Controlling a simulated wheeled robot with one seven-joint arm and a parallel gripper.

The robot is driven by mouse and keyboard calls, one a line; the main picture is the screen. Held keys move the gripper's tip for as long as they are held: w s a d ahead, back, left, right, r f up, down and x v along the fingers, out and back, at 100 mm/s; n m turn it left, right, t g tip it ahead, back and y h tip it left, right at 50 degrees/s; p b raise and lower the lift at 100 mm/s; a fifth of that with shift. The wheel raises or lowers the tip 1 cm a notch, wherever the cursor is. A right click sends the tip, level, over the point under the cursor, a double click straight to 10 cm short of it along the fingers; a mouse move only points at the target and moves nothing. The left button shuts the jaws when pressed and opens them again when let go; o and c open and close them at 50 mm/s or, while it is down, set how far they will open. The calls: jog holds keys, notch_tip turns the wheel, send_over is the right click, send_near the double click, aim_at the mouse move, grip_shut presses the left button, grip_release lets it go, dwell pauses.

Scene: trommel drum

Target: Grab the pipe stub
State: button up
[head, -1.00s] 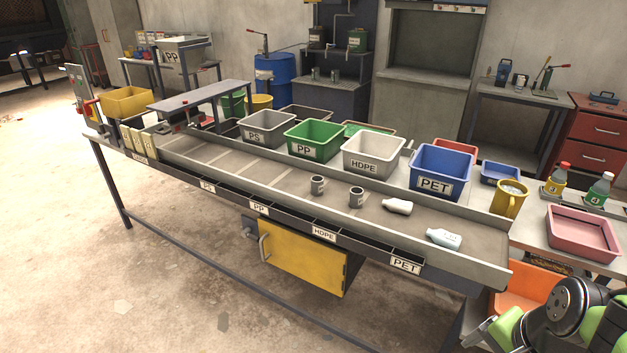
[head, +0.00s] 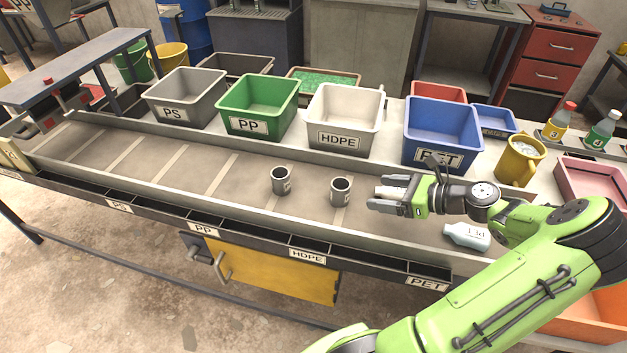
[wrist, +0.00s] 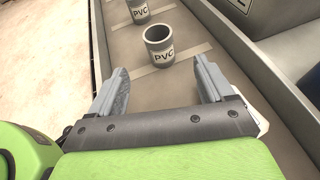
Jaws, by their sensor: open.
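Two grey pipe stubs stand upright on the belt. The right one (head: 341,191) is nearest my gripper (head: 372,198), and the other (head: 281,180) stands farther left. In the wrist view the nearer stub (wrist: 160,46), marked PVC, is just ahead of the fingertips, roughly centred between them. The second stub (wrist: 138,11) shows beyond it, cut by the top edge. My gripper (wrist: 162,74) is open, low over the belt, with both fingers pointing left toward the nearer stub. I see no contact with it.
A white bottle (head: 467,235) lies under my arm. PS, PP (head: 257,106), HDPE (head: 345,116) and PET (head: 441,132) bins line the far side. The belt (head: 190,165) is clear to the left.

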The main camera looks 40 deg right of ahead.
aim_at(349, 191)
jog(key=b+x, duration=0.3)
jog(key=x, duration=0.6)
jog(key=shift+a+f, duration=0.2)
jog(key=b+x, duration=0.2)
jog(key=x, duration=0.3)
jog(key=shift+w+b, duration=0.3)
jog(key=shift+r, duration=0.15)
jog(key=c, duration=1)
jog(key=shift+r, duration=0.15)
jog(key=shift+c, duration=0.2)
